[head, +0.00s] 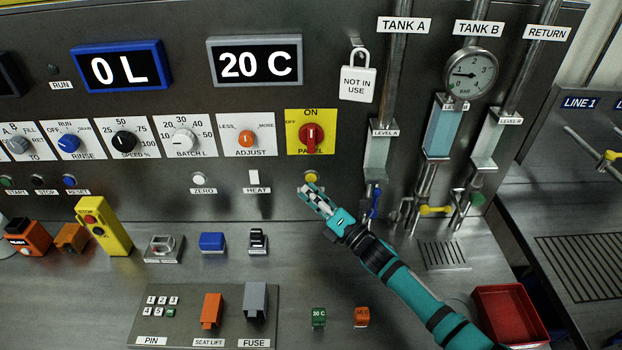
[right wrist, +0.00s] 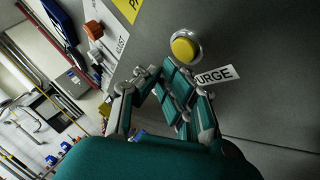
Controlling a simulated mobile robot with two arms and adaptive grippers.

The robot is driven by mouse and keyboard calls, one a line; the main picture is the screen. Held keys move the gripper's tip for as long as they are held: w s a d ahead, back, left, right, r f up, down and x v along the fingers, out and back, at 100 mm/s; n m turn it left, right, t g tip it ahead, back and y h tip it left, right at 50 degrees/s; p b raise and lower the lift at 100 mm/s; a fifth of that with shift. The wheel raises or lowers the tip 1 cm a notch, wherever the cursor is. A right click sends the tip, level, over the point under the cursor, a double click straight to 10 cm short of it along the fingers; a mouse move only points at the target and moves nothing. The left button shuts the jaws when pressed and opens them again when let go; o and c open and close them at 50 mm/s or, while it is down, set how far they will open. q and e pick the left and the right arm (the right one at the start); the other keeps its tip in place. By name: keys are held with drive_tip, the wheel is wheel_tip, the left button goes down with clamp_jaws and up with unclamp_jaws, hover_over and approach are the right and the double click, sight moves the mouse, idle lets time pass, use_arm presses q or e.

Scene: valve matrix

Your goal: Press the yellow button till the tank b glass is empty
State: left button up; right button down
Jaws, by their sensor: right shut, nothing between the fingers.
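The yellow button (head: 311,177) sits on the panel below the red PANEL switch. It also shows in the right wrist view (right wrist: 186,48) in a silver ring, above a PURGE label. My right gripper (head: 313,197) is shut and empty, with its fingertips just below the button. In the right wrist view the fingertips (right wrist: 172,76) are close to the button; I cannot tell whether they touch it. The tank B glass (head: 439,132), under the TANK B sign and gauge, shows blue liquid through most of its visible length. My left gripper is not in view.
The tank A glass (head: 377,156) and return glass (head: 486,145) flank it, both pale. Blue and yellow valve handles (head: 434,210) sit below. A white HEAT switch (head: 253,178) is left of the button. A red tray (head: 510,315) stands by my right arm.

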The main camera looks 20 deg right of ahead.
drive_tip(key=shift+w+d+b, duration=0.15)
drive_tip(key=shift+w+b, duration=0.2)
drive_tip(key=shift+w, duration=0.05)
drive_tip(key=shift+w+d+b, duration=0.1)
drive_tip(key=shift+w+b, duration=0.25)
drive_tip(key=shift+w, duration=0.05)
idle(0.8)
drive_tip(key=shift+s, duration=0.1)
drive_tip(key=shift+s+a+p, duration=0.2)
drive_tip(key=shift+s+p, duration=0.1)
drive_tip(key=shift+s, duration=0.45)
drive_tip(key=shift+s+a+p, duration=0.25)
drive_tip(key=shift+s, duration=0.55)
drive_tip(key=shift+s+a+p, duration=0.2)
drive_tip(key=shift+s+p, duration=0.1)
drive_tip(key=shift+s, duration=0.5)
drive_tip(key=shift+s+a+p, duration=0.25)
drive_tip(key=shift+s, duration=0.55)
drive_tip(key=shift+r, duration=0.1)
